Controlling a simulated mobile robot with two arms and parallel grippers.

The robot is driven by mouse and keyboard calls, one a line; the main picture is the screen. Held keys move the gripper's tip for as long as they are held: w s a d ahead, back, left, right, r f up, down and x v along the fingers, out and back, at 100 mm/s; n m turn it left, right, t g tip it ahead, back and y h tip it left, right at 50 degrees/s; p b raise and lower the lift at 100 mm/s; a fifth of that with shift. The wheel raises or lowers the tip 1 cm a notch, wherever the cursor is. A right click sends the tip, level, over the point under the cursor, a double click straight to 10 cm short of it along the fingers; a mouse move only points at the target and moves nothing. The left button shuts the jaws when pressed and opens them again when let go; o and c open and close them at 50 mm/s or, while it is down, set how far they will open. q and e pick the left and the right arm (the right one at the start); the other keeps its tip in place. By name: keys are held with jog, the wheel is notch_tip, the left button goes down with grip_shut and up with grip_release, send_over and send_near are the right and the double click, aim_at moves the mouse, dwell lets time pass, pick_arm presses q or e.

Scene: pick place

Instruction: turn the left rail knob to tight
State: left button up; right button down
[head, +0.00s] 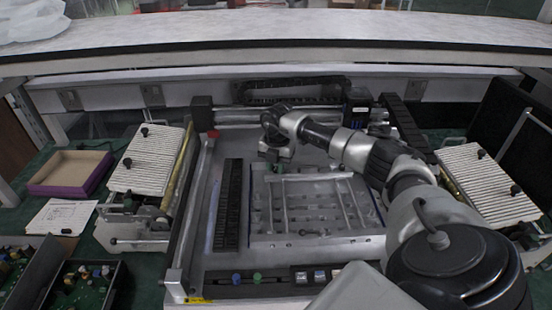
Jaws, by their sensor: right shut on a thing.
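The metal fixture plate (262,238) with its rails lies in the middle of the machine bed. My right arm reaches in from the right, and my right gripper (277,160) points down over the top of the left rail (284,205). It is shut on the left rail knob (278,169), a small green knob that is mostly hidden by the fingers. Which way the knob is turned cannot be read. My left gripper is not in view.
A black ribbed strip (229,205) lies left of the plate. Blue (236,279) and green (257,277) knobs stand on the front panel. Ribbed white feeders (148,158) flank the bed. A purple-sided tray (70,173) and circuit-board bins are at left. A shelf (280,35) spans the back.

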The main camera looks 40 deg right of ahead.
jog(key=c, duration=1)
grip_release()
jog(key=shift+r, duration=0.1)
jog(key=shift+s+d+r+b, duration=0.1)
jog(key=shift+r+b, duration=1.1)
jog(key=shift+r, duration=4.15)
jog(key=shift+f, duration=0.1)
